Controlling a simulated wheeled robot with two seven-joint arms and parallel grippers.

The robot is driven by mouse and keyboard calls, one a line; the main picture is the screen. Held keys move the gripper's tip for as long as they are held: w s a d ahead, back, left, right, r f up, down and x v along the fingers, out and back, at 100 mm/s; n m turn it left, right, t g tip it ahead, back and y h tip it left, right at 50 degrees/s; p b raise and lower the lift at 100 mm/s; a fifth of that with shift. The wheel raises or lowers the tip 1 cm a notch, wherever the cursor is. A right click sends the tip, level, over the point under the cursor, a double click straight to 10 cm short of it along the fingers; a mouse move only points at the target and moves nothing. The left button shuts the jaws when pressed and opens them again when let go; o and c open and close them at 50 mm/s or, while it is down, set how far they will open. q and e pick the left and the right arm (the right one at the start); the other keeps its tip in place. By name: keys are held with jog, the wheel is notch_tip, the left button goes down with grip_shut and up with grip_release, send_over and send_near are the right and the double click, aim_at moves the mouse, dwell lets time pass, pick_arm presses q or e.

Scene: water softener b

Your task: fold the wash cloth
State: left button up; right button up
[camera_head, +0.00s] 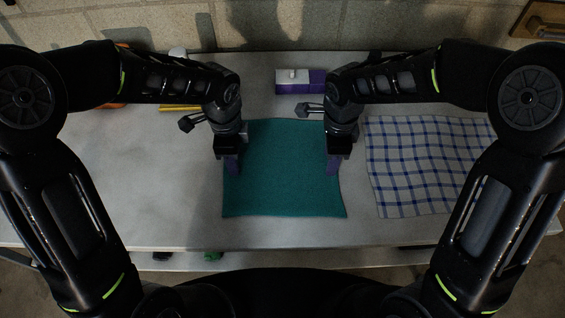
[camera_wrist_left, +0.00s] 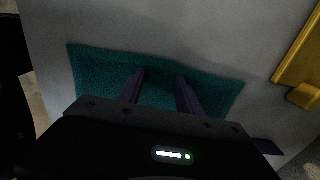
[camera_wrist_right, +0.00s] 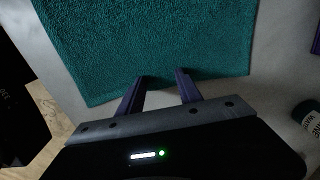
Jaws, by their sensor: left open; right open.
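The teal wash cloth (camera_head: 284,180) lies flat and spread out on the light table, roughly square. It also shows in the left wrist view (camera_wrist_left: 100,75) and the right wrist view (camera_wrist_right: 150,40). My left gripper (camera_head: 232,168) is over the cloth's left edge; in the left wrist view its purple fingers (camera_wrist_left: 160,82) are apart with nothing visible between them. My right gripper (camera_head: 333,168) is over the cloth's right edge; its fingers (camera_wrist_right: 161,76) are apart at the cloth's border. I cannot tell whether either gripper's fingertips touch the cloth.
A blue-and-white checked cloth (camera_head: 425,165) lies to the right. A purple and white box (camera_head: 300,82) stands behind the teal cloth. A yellow item (camera_head: 180,108) lies at the back left. The table's left part is clear. A dark bottle (camera_wrist_right: 306,115) shows in the right wrist view.

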pick_arm(q)
jog(key=shift+c, duration=0.3)
pick_arm(e)
jog(key=shift+c, duration=0.3)
pick_arm(q)
jog(key=shift+c, duration=0.8)
pick_arm(e)
jog(key=shift+c, duration=0.8)
pick_arm(q)
jog(key=shift+f, duration=0.1)
grip_shut()
pick_arm(e)
jog(key=shift+f, duration=0.1)
grip_shut()
